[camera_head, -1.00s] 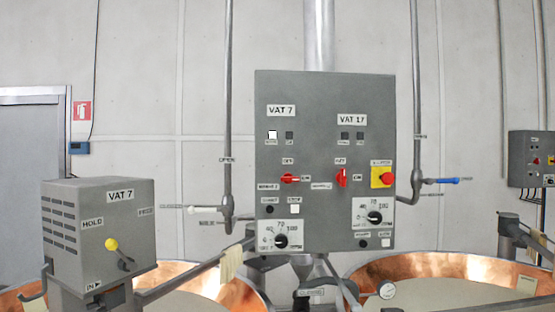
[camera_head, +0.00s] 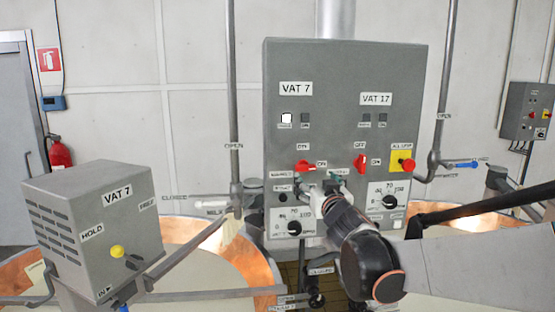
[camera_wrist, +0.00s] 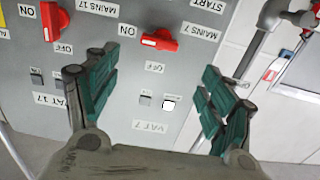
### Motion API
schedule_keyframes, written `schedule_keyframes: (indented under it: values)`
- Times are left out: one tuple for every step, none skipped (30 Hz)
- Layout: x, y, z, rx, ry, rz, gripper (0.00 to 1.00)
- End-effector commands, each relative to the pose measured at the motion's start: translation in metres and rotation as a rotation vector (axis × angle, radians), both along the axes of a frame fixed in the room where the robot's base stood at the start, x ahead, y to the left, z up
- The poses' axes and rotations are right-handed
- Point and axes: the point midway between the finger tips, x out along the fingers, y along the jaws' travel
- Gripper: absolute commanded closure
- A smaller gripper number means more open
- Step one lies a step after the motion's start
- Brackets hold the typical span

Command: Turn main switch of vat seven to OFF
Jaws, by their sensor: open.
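The red main switch of vat seven (camera_head: 305,165) is on the grey control panel (camera_head: 415,120), below the VAT 7 plate (camera_head: 296,88). Its handle lies horizontal, toward the ON label on its right; the OFF label is above it. In the wrist view, which is upside down, the same switch (camera_wrist: 160,39) lies beyond and roughly between my fingertips. My gripper (camera_wrist: 157,63) is open, its green-padded fingers apart with nothing between them. In the head view my gripper (camera_head: 326,183) is just below and right of the switch, partly hiding the lower panel. I cannot tell if it touches the panel.
The vat 17 switch (camera_head: 360,164) stands vertical to the right, beside the yellow-backed red button (camera_head: 402,162). Below are two dials, one partly behind my arm. Pipes flank the panel. A VAT 7 box (camera_head: 90,215) stands at left. Copper vats (camera_head: 255,270) lie below.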

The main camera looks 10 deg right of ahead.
Motion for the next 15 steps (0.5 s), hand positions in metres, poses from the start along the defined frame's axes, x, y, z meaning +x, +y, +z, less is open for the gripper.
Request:
schedule_keyframes:
  values:
    - [0.004, 0.0, 0.0, 0.0, 0.0, 0.0, 0.25]
    - [0.007, 0.0, 0.0, -0.001, 0.0, 0.0, 0.25]
    - [0.011, 0.0, -0.001, -0.001, 0.0, 0.0, 0.25]
    - [0.015, 0.0, -0.001, -0.001, 0.0, 0.0, 0.25]
    - [0.02, 0.0, -0.001, 0.0, 0.001, -0.001, 0.25]
    - [0.026, 0.0, -0.001, 0.0, 0.001, -0.001, 0.25]
    - [0.03, 0.0, 0.0, 0.0, 0.001, -0.001, 0.25]
    - [0.036, 0.0, 0.0, -0.001, 0.001, -0.001, 0.25]
    - [0.042, 0.0, 0.0, -0.001, 0.001, -0.001, 0.25]
    - [0.048, 0.0, 0.0, 0.0, 0.001, -0.001, 0.25]
    - [0.052, 0.0, 0.0, 0.0, 0.001, -0.001, 0.25]
    - [0.059, 0.0, 0.0, 0.0, 0.001, -0.001, 0.25]
    - [0.064, 0.0, 0.0, -0.001, 0.001, -0.001, 0.25]
    - [0.069, 0.0, 0.0, -0.001, 0.001, -0.001, 0.25]
    - [0.076, 0.0, 0.0, 0.0, 0.001, -0.001, 0.25]
